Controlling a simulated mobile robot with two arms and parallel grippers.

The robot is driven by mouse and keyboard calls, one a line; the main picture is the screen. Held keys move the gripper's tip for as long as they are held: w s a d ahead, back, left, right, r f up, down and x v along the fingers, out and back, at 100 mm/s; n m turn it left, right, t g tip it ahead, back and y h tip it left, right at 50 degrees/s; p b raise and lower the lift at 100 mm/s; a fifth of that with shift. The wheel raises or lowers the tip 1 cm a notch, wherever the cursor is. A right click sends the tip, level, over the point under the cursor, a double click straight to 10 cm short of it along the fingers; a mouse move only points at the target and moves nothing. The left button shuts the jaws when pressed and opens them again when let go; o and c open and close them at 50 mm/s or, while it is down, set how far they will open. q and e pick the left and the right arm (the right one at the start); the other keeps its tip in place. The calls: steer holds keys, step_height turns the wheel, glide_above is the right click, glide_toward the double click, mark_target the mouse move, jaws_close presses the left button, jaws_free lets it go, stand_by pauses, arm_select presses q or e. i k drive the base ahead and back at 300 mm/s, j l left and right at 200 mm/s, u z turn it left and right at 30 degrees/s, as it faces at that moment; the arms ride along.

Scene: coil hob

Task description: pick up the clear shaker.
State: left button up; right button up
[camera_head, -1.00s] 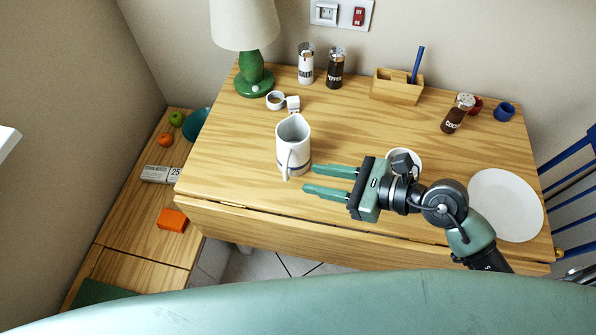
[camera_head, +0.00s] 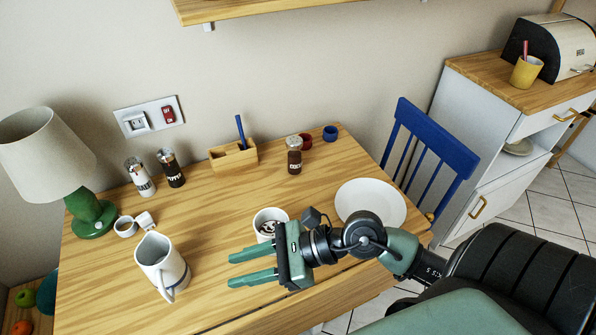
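Three shakers stand on the wooden table (camera_head: 205,227). A clear one with white contents, seemingly lettered SALT (camera_head: 141,179), stands at the back left. A dark one lettered PEPPER (camera_head: 171,169) stands just right of it. A brown-filled one with a pale cap (camera_head: 294,158) stands farther right, near the wall. I cannot tell for certain which is meant. My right gripper (camera_head: 231,270) is open and empty above the table's front part, fingers pointing left. It is well in front of all the shakers and apart from them. My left gripper is not in view.
A cup with dark contents (camera_head: 268,219) is just behind my gripper. A lamp (camera_head: 88,212), a wooden holder (camera_head: 235,160) and a white plate (camera_head: 372,199) also stand there. A blue chair (camera_head: 432,145) is at the right.

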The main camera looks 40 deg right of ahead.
mark_target(293, 143)
steer(key=z, duration=1.1)
